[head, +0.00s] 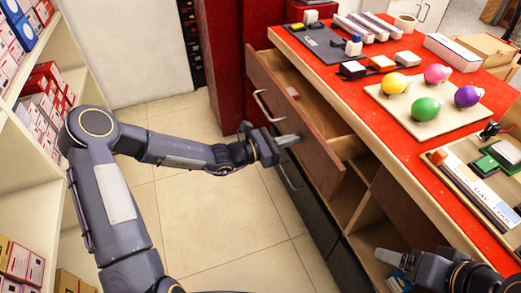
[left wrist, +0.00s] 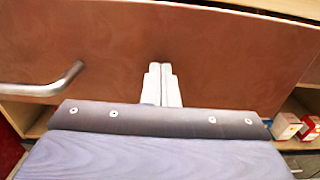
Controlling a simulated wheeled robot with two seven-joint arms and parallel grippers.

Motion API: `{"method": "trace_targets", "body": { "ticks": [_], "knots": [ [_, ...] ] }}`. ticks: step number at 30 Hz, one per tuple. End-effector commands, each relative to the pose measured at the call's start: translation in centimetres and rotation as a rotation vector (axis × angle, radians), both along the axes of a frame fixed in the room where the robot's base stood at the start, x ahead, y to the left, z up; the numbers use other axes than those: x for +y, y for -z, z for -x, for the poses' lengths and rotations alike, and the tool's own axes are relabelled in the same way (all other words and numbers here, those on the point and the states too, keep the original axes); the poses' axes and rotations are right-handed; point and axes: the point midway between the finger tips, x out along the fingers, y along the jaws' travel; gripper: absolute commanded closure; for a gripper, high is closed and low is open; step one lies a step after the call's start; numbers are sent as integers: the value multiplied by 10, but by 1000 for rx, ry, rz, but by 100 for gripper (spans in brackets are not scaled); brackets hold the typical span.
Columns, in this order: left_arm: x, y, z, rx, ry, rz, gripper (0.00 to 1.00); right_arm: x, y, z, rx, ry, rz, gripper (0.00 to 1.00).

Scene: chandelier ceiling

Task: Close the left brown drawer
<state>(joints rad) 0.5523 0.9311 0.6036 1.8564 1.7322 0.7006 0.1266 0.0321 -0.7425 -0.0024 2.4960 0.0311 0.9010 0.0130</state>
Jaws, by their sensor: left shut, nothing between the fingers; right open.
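The brown drawer (head: 317,148) stands pulled out from the red-topped counter in the head view. Its inside shows, with a small reddish item (head: 293,93) in it. Its metal handle (head: 263,104) is on the front panel, and it also shows at the left in the left wrist view (left wrist: 45,87). My left gripper (head: 288,140) is shut and empty, with its fingertips at the drawer front, right of the handle. In the left wrist view the closed fingers (left wrist: 161,84) point at the brown panel; I cannot tell whether they touch. My right gripper (head: 389,257) is open at the lower right, beside the counter.
Open shelf compartments (head: 372,200) lie right of the drawer, with dark drawers (head: 306,205) below. Shelves (head: 30,220) stand at the left. The tiled floor (head: 225,235) between is clear.

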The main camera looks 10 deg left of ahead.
Motion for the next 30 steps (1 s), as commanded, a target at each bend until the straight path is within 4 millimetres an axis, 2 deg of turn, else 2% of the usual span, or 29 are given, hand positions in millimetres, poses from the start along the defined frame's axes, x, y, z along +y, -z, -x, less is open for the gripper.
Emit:
{"method": "trace_targets", "body": {
  "ticks": [1,6,13,21,30],
  "knots": [
    [-13,2,-7,-1,4,0,100,0,4,0,0,0,0,21],
    [-49,2,-31,-1,3,0,100,0,9,0,0,0,0,21],
    [-84,2,-56,0,1,-1,100,0,13,0,0,0,0,21],
    [-104,1,-71,0,-1,-2,100,0,16,0,0,0,0,21],
    [-109,0,-74,0,-3,0,100,0,16,0,0,0,0,21]
  ]
}}
